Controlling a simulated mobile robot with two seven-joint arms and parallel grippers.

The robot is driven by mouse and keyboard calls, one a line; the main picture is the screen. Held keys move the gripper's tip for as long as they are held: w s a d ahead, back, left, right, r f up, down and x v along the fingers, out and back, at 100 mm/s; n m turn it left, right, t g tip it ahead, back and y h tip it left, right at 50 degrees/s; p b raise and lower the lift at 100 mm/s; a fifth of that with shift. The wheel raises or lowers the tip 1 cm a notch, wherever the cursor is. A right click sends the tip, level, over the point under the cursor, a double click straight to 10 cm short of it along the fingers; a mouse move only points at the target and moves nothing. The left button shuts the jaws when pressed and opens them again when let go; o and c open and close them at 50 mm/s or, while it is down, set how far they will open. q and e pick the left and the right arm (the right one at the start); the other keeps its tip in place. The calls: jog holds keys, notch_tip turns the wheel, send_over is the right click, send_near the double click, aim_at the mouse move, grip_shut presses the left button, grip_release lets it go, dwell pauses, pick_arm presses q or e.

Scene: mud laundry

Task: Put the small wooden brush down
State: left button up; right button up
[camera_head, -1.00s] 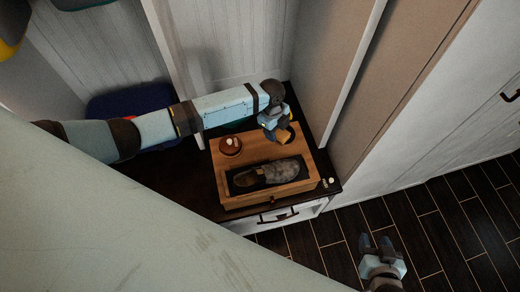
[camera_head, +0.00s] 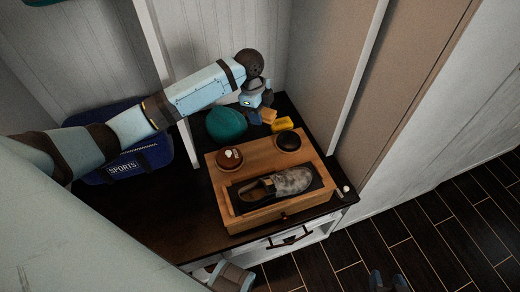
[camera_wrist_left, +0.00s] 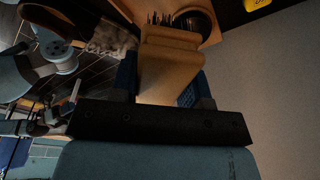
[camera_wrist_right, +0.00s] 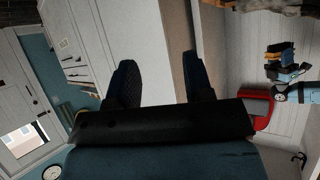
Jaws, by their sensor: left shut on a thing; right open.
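The small wooden brush (camera_head: 269,116) is held in my left gripper (camera_head: 260,112), behind the wooden box at the bench's back right. In the left wrist view the brush (camera_wrist_left: 168,68) sits between the two fingers, with dark bristles at its far end. I cannot tell whether it touches the bench top. My right gripper (camera_wrist_right: 158,75) is open and empty in its wrist view; in the head view its fingertips show at the bottom edge, over the floor.
A wooden box (camera_head: 219,196) on the dark bench (camera_head: 190,215) carries a shoe (camera_head: 285,184) on a black mat, a round brown tin (camera_head: 229,160) and a dark round dish (camera_head: 288,141). A yellow item (camera_head: 283,124) and a teal item (camera_head: 226,125) are close to the brush. A blue sports bag (camera_head: 125,160) stands left.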

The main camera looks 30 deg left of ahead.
pick_arm(q)
jog(key=b, duration=0.2)
send_over(261, 152)
jog(key=f, duration=1)
jog(key=shift+a+f, duration=0.25)
jog(key=shift+f, duration=0.35)
notch_tip(261, 152, down, 4)
jog(key=shift+s+r+b, duration=0.1)
jog(key=shift+b, duration=0.25)
jog(key=shift+f, duration=0.35)
pick_arm(e)
jog(key=shift+w+a+f+t, duration=0.1)
jog(key=shift+a+f+t, duration=0.15)
jog(key=shift+f+t, duration=0.05)
pick_arm(q)
jog(key=shift+f, duration=0.1)
jog(key=o, duration=0.9)
pick_arm(e)
jog(key=shift+f, duration=0.2)
